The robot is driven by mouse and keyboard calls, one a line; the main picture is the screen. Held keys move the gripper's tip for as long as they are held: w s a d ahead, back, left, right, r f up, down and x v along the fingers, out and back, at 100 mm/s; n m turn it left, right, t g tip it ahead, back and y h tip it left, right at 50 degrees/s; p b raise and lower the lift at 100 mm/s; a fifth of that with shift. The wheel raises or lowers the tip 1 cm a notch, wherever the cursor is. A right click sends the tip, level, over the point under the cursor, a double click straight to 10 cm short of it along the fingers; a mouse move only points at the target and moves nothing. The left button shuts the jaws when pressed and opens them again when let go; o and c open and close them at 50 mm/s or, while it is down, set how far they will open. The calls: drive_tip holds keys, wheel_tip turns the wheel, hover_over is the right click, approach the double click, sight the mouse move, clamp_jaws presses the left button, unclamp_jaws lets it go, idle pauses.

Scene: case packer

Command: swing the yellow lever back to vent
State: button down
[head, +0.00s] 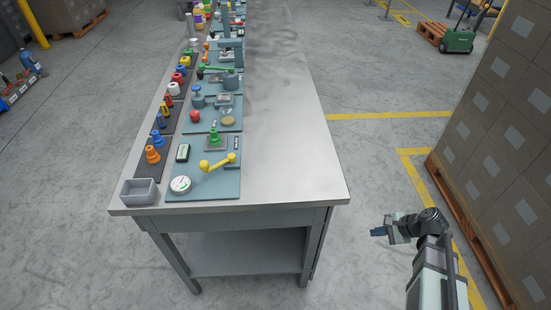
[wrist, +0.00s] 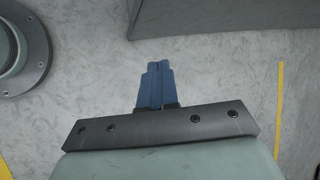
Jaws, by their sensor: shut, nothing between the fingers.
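The yellow lever (head: 218,163) is on a teal panel (head: 203,186) at the near end of the workbench in the head view. Its bar runs from a knob at the lower left up to a second rounded end at the right. My gripper (head: 376,232) is off the bench's right side, well apart from the lever. The wrist view shows its blue fingers (wrist: 156,84) shut together with nothing between them. The lever is not in the wrist view.
A white dial gauge (head: 180,184), a grey bin (head: 139,192) and a green knob (head: 214,138) stand near the lever. The bench top's right half (head: 285,140) is bare. Stacked boxes on a pallet (head: 505,120) stand at the right.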

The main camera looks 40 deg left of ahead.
sight(208, 169)
drive_tip(key=a+r+y, duration=0.1)
drive_tip(key=a+r, duration=0.5)
drive_tip(key=r, duration=0.2)
drive_tip(key=a+r+y, duration=0.1)
drive_tip(key=a+r, duration=0.5)
drive_tip(key=r, duration=0.2)
drive_tip(key=a+r+y, duration=0.2)
drive_tip(key=a+r, duration=0.4)
drive_tip(key=r, duration=0.3)
drive_tip(key=shift+w+a, duration=0.1)
drive_tip(key=shift+a, duration=0.15)
drive_tip(key=s+a+r+n, duration=0.1)
drive_tip(key=s+a, duration=0.1)
drive_tip(key=s+a+r+n, duration=0.1)
drive_tip(key=s+a, duration=0.1)
drive_tip(key=s, duration=0.1)
drive_tip(key=s+a+r+n, duration=0.1)
drive_tip(key=s+a, duration=0.1)
drive_tip(key=s, duration=0.1)
drive_tip(key=shift+n+g+h, duration=0.4)
drive_tip(key=s+a+r+n, duration=0.2)
drive_tip(key=s+a+n, duration=0.1)
drive_tip(key=s, duration=0.5)
drive_tip(key=s+a+r+n+h, duration=0.1)
drive_tip(key=s+a+r+n, duration=0.2)
drive_tip(key=s, duration=0.6)
drive_tip(key=shift+s+a+r+n+g+h, duration=0.3)
drive_tip(key=shift+a+r+n+g, duration=0.1)
drive_tip(key=shift+a+n, duration=0.3)
drive_tip(key=shift+f, duration=0.15)
